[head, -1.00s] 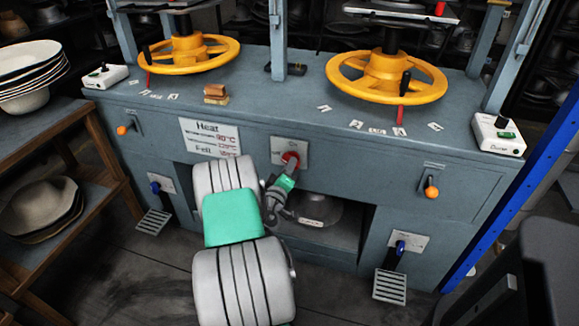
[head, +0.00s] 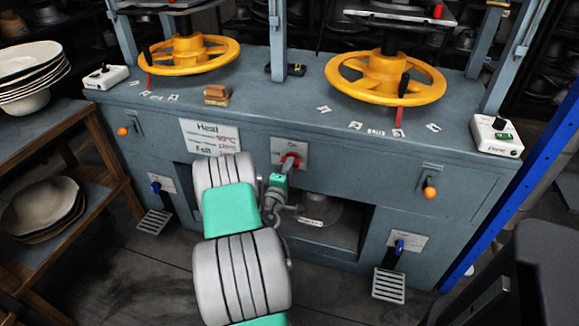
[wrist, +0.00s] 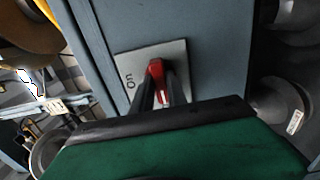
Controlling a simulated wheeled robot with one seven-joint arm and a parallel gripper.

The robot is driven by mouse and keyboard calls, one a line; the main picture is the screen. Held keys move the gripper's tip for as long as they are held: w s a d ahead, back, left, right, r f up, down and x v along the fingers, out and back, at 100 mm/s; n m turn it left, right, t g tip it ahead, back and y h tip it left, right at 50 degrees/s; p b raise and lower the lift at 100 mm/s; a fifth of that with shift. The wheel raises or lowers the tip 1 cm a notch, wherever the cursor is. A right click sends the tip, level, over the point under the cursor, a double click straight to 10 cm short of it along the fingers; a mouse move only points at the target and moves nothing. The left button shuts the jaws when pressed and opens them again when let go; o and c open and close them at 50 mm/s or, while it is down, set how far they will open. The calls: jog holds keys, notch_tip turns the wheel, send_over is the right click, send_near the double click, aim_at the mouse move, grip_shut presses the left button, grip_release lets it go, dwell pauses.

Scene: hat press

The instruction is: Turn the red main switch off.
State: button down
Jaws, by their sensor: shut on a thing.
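The red main switch (head: 291,160) sits on a light square plate (head: 302,149) on the front of the grey-blue press, between the heat sign and the opening below. In the wrist view the red switch (wrist: 156,72) shows between the two dark fingers of my gripper (wrist: 160,92), with the word "On" on its plate (wrist: 130,75). My gripper (head: 285,171) is at the switch in the head view and is shut on it. The fingers cover the lower part of the switch, and its exact angle is hard to tell.
Two yellow handwheels (head: 386,77) stand above the press top. Levers with orange knobs (head: 429,193) and blue-handled pedals (head: 390,284) line the front. A wooden shelf with bowls (head: 40,209) stands at left. A blue post (head: 530,180) rises at right.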

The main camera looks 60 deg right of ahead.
dwell(0.3)
jog(key=c, duration=1.3)
grip_release()
jog(key=a, duration=0.5)
jog(key=s+a, duration=0.1)
jog(key=a, duration=0.1)
jog(key=shift+s+a+b, duration=0.1)
jog(key=shift+a+b, duration=0.2)
jog(key=shift+a, duration=0.1)
